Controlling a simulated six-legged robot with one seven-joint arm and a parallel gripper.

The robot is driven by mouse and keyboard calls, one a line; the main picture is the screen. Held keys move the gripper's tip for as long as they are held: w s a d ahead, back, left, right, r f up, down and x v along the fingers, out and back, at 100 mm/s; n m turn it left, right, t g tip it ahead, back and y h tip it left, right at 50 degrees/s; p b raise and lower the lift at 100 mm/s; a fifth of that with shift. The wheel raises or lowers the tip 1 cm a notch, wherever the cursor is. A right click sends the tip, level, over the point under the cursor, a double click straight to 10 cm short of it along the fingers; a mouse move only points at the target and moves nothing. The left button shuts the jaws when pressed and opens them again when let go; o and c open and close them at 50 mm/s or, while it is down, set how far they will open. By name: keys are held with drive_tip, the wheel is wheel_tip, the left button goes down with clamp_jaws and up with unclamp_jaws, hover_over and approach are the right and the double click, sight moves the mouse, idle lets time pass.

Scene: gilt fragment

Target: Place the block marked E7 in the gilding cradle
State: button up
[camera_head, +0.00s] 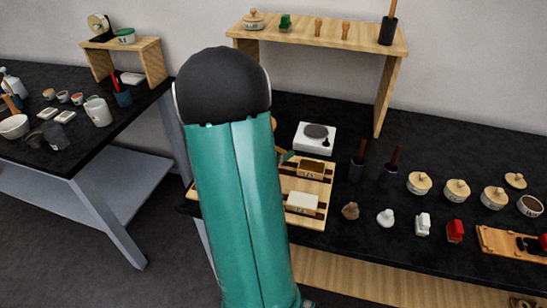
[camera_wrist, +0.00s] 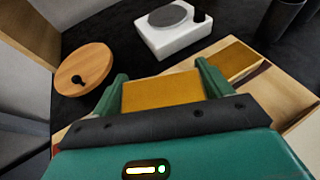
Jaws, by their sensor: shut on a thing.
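My gripper (camera_wrist: 161,74) is shut on a block with a flat golden-brown top (camera_wrist: 162,93), with one green finger at each side. No marking on this held block is visible, so I cannot tell whether it is E7. In the head view my arm hides most of the gripper; a green finger part shows at its right edge. A slotted wooden stand (camera_head: 318,187) bears a brown-topped block (camera_head: 312,169) and a white-topped block (camera_head: 303,202); their marks are too small to read. A similar brown top (camera_wrist: 235,60) shows right of my gripper. I cannot identify the gilding cradle for certain.
A white scale-like device (camera_head: 315,138) stands behind the stand. A wooden shelf (camera_head: 330,37) spans behind. A round wooden disc (camera_wrist: 84,68) lies left of my gripper.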

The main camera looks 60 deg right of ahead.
drive_tip(key=shift+w+d+f, duration=0.25)
drive_tip(key=shift+d+f, duration=0.05)
drive_tip(key=shift+f, duration=0.15)
drive_tip(key=shift+w+d+f, duration=0.25)
drive_tip(key=shift+f, duration=0.2)
drive_tip(key=shift+w+d+f, duration=0.1)
drive_tip(key=shift+f, duration=1.55)
drive_tip(key=shift+f, duration=0.1)
drive_tip(key=o, duration=1)
drive_tip(key=shift+w+a+r, duration=0.1)
drive_tip(key=shift+a+r, duration=0.1)
drive_tip(key=shift+r, duration=0.05)
drive_tip(key=v, duration=1.1)
drive_tip(key=shift+a, duration=0.3)
drive_tip(key=shift+w, duration=0.1)
